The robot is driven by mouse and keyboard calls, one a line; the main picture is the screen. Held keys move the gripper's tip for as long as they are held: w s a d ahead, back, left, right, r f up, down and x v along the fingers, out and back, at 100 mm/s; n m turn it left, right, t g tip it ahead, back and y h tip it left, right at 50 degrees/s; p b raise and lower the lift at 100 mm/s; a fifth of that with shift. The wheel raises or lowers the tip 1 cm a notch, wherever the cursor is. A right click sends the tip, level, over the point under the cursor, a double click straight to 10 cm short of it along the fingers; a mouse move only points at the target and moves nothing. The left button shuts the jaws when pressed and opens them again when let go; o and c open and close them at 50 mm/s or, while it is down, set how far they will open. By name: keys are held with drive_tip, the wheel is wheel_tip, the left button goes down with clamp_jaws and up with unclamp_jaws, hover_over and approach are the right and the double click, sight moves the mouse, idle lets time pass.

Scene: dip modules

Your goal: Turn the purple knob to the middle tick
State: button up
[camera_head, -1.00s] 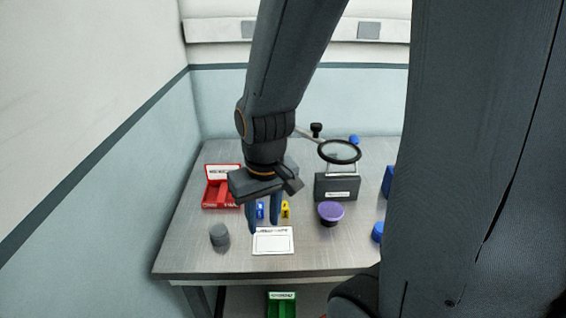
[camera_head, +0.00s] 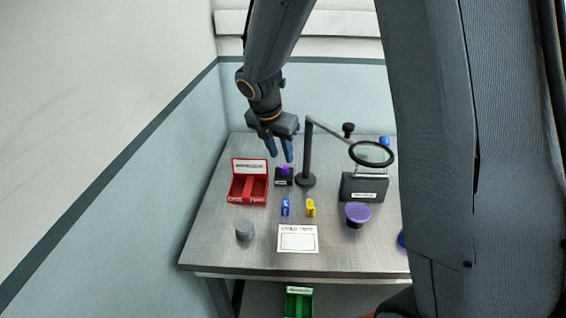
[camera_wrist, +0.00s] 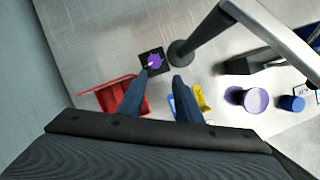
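The purple knob (camera_head: 285,169) sits on a small black box (camera_head: 284,181) near the back of the table, between the red bin and the lamp-like stand. In the wrist view the knob (camera_wrist: 154,60) shows a pale mark on its left side; the ticks are too small to read. My gripper (camera_head: 281,153) is open and empty, its blue fingers pointing down just above the knob. In the wrist view my gripper (camera_wrist: 161,76) has its fingertips apart, with the knob beyond them near the left fingertip. I see no contact.
A magnifier stand (camera_head: 307,165) rises close right of the knob. A red divided bin (camera_head: 248,188) is at left. Blue (camera_head: 285,207) and yellow (camera_head: 311,207) pieces, a white card (camera_head: 298,239), a grey cylinder (camera_head: 244,231) and a purple-topped round item (camera_head: 357,213) lie nearer.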

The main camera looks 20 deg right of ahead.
sight(284, 166)
drive_tip(key=shift+w+d+f+n+p, duration=0.3)
drive_tip(key=shift+w+f, duration=0.35)
drive_tip(key=shift+f, duration=0.55)
drive_tip(key=shift+w+d+f+n+p, duration=0.1)
drive_tip(key=shift+w+d+f+n, duration=0.2)
drive_tip(key=shift+w+f, duration=0.6)
drive_tip(key=shift+w+d+f+n+p, duration=0.15)
drive_tip(key=shift+w+d+f+n, duration=0.2)
drive_tip(key=shift+f, duration=1.1)
drive_tip(key=shift+a, duration=0.1)
drive_tip(key=shift+c, duration=0.3)
drive_tip(key=c, duration=0.7)
